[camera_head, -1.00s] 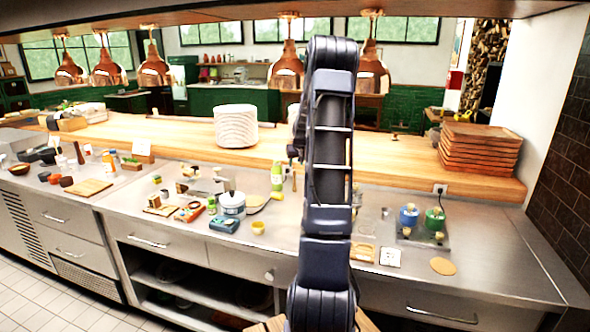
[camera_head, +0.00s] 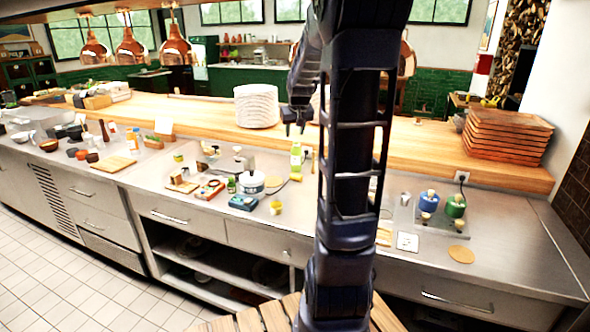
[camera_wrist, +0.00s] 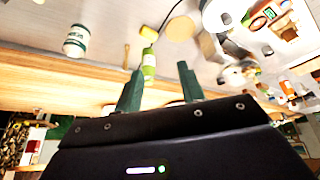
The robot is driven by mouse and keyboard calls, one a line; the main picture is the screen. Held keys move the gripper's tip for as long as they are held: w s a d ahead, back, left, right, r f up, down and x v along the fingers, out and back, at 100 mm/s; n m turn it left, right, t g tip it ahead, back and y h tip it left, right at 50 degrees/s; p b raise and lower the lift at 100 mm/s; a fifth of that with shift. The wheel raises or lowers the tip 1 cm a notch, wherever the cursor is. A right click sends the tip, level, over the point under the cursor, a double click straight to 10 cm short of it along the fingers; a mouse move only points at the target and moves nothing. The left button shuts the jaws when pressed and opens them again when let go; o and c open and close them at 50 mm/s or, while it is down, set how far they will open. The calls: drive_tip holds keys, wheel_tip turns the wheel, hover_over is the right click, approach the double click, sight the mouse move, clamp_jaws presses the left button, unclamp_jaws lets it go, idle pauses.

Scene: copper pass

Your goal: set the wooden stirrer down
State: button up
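My gripper (camera_head: 295,129) hangs in the air above the wooden pass shelf's front edge, left of my arm. In the wrist view its two fingers (camera_wrist: 160,84) stand apart, with nothing seen held between them. A thin wooden stick (camera_wrist: 126,56), which looks like the stirrer, shows beyond the fingers beside a green-labelled bottle (camera_wrist: 149,62). In the head view a slim tan stick (camera_head: 313,162) stands just right of that bottle (camera_head: 296,157). Whether it leans on something, I cannot tell.
The wooden pass shelf (camera_head: 215,118) carries a plate stack (camera_head: 257,106) and stacked brown trays (camera_head: 508,135). The steel counter holds a white tub (camera_head: 251,183), a yellow cup (camera_head: 276,207), and blue (camera_head: 428,204) and green (camera_head: 455,206) canisters. Copper lamps (camera_head: 176,48) hang above. My arm hides the counter's middle.

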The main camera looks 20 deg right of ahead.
drive_tip(key=s+a, duration=0.4)
drive_tip(key=s, duration=0.6)
drive_tip(key=s+a, duration=0.4)
drive_tip(key=s, duration=0.6)
drive_tip(key=s+a+n+y, duration=0.1)
drive_tip(key=s+a, duration=0.3)
drive_tip(key=s, duration=0.6)
drive_tip(key=shift+s+a+r+g, duration=0.3)
drive_tip(key=shift+s+a, duration=0.05)
